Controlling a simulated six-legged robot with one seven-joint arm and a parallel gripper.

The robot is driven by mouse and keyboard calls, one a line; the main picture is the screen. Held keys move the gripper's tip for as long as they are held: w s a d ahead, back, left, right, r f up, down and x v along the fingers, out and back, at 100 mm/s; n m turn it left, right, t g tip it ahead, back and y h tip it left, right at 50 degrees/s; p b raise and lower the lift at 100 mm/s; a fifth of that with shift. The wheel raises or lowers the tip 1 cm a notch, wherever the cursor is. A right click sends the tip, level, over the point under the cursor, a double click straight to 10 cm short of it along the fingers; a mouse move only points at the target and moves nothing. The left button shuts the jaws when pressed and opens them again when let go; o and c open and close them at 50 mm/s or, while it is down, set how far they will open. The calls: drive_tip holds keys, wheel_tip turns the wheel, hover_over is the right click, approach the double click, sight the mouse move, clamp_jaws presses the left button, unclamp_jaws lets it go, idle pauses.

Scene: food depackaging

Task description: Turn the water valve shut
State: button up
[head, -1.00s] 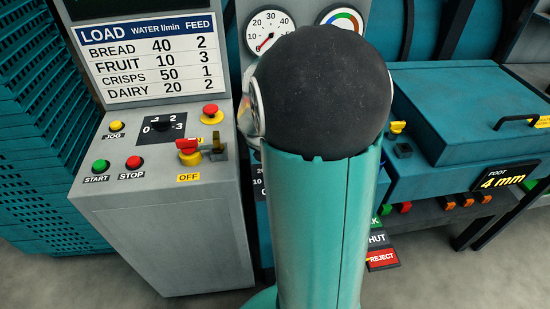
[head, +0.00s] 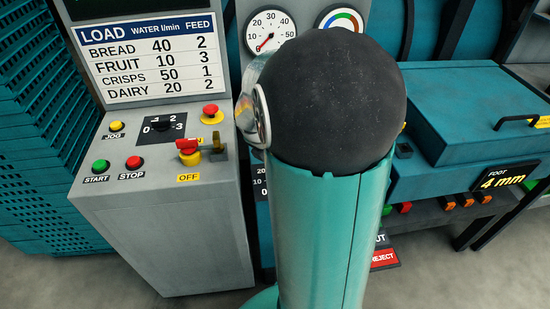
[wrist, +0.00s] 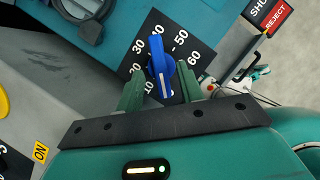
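The water valve is a blue knob (wrist: 159,65) on a black dial plate (wrist: 200,50) marked with numbers from 10 up to 60, in the wrist view. A white line shows on the knob's lower part, on the side near my gripper. My gripper (wrist: 158,80) has its two green fingers apart, one on each side of the knob, with small gaps showing. I cannot tell whether either finger touches it. In the head view my arm hides the knob; only a sliver of the dial plate (head: 260,181) shows. A round gauge (head: 270,32) has its red needle near 0.
A grey control panel (head: 150,210) with buttons and a red-and-yellow switch (head: 188,152) at OFF stands left of my arm. A teal box (head: 465,110) with a black handle stands right. A REJECT plate (wrist: 275,16) lies beyond the dial in the wrist view.

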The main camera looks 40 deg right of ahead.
drive_tip(key=v, duration=1.2)
drive_tip(key=shift+s, duration=0.1)
drive_tip(key=s+a+r+m+t+y, duration=0.2)
drive_tip(key=s+a+m, duration=0.2)
drive_tip(key=a+m, duration=0.6)
drive_tip(key=s+a+r+m+t+y, duration=0.2)
drive_tip(key=s+a+m, duration=0.3)
drive_tip(key=a+m, duration=0.5)
drive_tip(key=shift+s+a+t+y, duration=0.2)
drive_tip(key=shift+a+t+y, duration=0.1)
drive_tip(key=shift+a+t, duration=0.15)
